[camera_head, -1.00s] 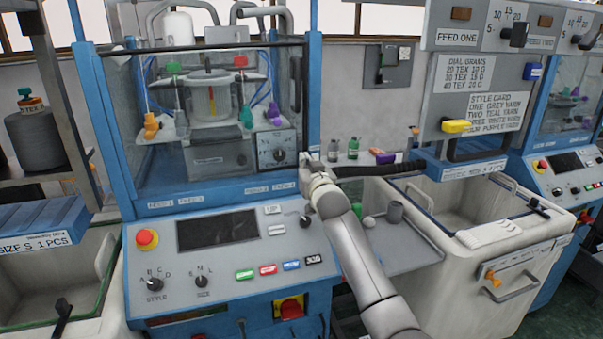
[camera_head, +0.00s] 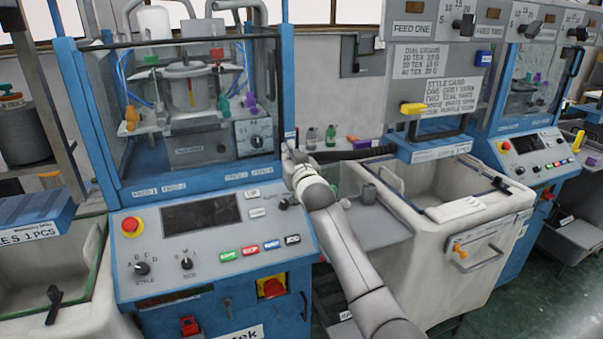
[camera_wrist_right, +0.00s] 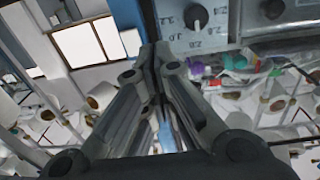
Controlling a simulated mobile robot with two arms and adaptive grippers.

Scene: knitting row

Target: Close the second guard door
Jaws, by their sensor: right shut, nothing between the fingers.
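The near knitting machine has a clear guard door (camera_head: 150,165) with a black top edge, standing across the front of its blue frame. I cannot tell whether it sits fully flush. A second machine at the right has its own clear guard pane (camera_head: 525,100) with a dark handle (camera_head: 574,62). Which one the task means is not marked. My right gripper (camera_head: 288,148) is shut and empty beside the near machine's right blue post, above its control panel. The right wrist view shows its closed fingers (camera_wrist_right: 155,55) close to a blue edge and a grey dial panel. My left gripper is out of view.
The near control panel (camera_head: 215,240) has knobs, coloured buttons and a red emergency stop (camera_head: 130,225). A pale bin (camera_head: 445,240) stands between the machines, under a hanging sign panel (camera_head: 435,70). Green floor is open at lower right.

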